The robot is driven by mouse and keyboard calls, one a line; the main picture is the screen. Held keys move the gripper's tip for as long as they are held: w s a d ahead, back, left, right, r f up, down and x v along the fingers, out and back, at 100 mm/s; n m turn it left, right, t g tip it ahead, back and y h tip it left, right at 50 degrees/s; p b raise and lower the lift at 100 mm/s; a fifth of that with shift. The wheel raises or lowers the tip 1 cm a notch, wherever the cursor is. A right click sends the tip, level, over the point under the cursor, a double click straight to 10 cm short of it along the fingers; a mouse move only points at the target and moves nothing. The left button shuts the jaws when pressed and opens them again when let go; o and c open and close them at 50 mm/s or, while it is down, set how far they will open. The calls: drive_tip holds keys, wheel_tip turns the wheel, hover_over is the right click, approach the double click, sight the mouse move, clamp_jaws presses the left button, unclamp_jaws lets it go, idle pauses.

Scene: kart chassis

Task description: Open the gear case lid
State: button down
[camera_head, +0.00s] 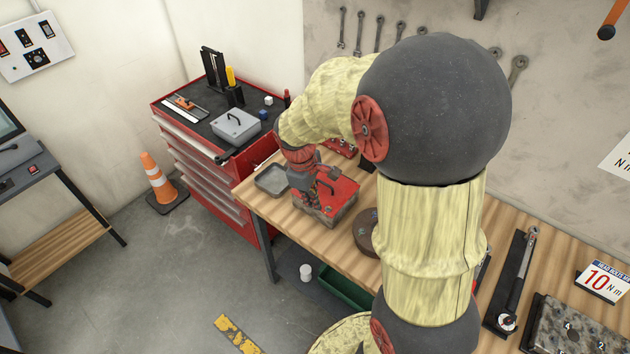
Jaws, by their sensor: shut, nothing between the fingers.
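A case with a red lid (343,190) and a grey lower body (335,220) stands on the wooden workbench; I take it to be the gear case. The lid looks closed, lying flat on the body. A dark handle shows on top of it. My gripper (312,200) points down at the left part of the lid, with its fingers shut and empty. From this angle I cannot tell whether the fingertips touch the lid or the handle. My large arm passes in front of the bench to the right of the case.
A shallow grey tray (271,180) lies left of the case. A round brown part (366,240) is close on its right, partly behind my arm. A red tool cabinet (185,150) carrying a grey handled box (236,124) stands behind left. A torque wrench (518,270) lies at the right.

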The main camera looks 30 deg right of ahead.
sight(318, 191)
drive_tip(key=w+d+f+n+t+h, duration=0.15)
drive_tip(key=w+d+n, duration=0.45)
drive_tip(key=w+n, duration=0.7)
drive_tip(key=f, duration=0.3)
drive_tip(key=d+f+n, duration=0.1)
drive_tip(key=f, duration=0.2)
drive_tip(key=d+f+n, duration=0.1)
drive_tip(key=f, duration=0.3)
drive_tip(key=shift+s+d+f+b, duration=0.1)
drive_tip(key=shift+s+d+b, duration=0.15)
drive_tip(key=shift+s+b, duration=0.15)
drive_tip(key=shift+r+p, duration=0.25)
drive_tip(key=shift+p, duration=0.4)
drive_tip(key=shift+d+r+y+p, duration=0.15)
drive_tip(key=shift+y+p, duration=0.1)
drive_tip(key=shift+p, duration=0.2)
drive_tip(key=shift+r+p, duration=0.1)
drive_tip(key=shift+p, duration=0.45)
drive_tip(key=shift+r+y+p, duration=0.2)
drive_tip(key=shift+y+p, duration=0.1)
drive_tip(key=shift+p, duration=0.5)
